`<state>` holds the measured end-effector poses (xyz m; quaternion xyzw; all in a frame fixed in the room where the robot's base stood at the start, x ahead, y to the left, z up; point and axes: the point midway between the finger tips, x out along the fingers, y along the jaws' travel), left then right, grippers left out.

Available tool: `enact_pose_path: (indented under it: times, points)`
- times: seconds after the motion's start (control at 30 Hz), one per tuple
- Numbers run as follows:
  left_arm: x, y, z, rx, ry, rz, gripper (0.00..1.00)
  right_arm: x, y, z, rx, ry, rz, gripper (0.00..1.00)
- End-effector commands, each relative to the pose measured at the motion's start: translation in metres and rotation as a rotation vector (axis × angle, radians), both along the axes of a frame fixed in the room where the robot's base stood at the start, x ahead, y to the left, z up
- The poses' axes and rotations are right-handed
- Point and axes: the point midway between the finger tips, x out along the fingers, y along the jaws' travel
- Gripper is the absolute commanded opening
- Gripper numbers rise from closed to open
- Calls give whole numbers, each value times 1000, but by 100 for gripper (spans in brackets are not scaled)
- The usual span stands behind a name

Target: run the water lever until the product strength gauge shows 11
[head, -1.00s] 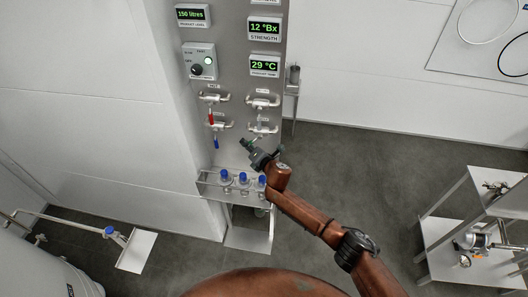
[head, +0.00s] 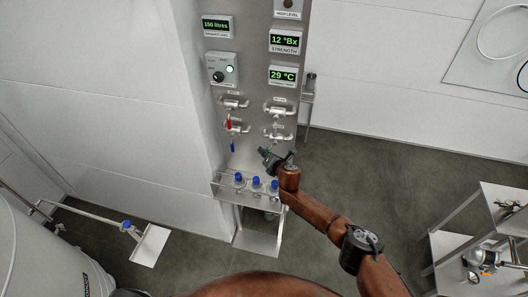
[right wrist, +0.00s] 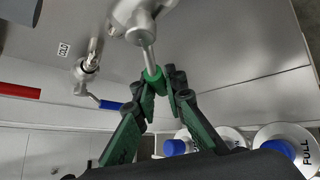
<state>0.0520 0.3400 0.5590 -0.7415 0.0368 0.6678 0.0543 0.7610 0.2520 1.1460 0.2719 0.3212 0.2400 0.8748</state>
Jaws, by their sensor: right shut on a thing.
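The strength gauge (head: 284,41) on the steel panel reads 12 °Bx. Below it are valves with small levers: a red lever (head: 229,122), a blue lever (head: 232,145) and, at the lower right, a valve (head: 278,135) above my right gripper (head: 268,157). In the right wrist view my right gripper (right wrist: 162,88) is shut on a green-tipped lever (right wrist: 151,66) hanging from that valve. The blue lever (right wrist: 110,105) also shows there, to the left and free. My left gripper is not in view.
A rack (head: 222,191) with several blue-capped bottles sits just below the gripper. Other displays read 150 litres (head: 216,25) and 29 °C (head: 284,75). A selector box (head: 222,70) has a lit lamp. A steel shelf (head: 470,225) stands at right; the floor between is clear.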

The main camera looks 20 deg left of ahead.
Motion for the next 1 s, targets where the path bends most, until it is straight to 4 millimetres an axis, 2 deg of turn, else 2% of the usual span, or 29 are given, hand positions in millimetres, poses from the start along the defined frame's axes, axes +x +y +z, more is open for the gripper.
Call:
enact_pose_path:
  times: [0.17,0.2,0.47,0.83,1.0]
  points:
    - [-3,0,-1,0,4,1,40,-2,2,-3,0,3,3,0]
    - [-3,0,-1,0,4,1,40,-3,2,-3,0,3,3,12]
    - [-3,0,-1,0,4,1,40,-1,0,-2,1,3,0,29]
    - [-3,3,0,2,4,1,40,-2,-2,0,1,1,1,29]
    - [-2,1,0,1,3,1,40,-8,-9,5,1,1,0,29]
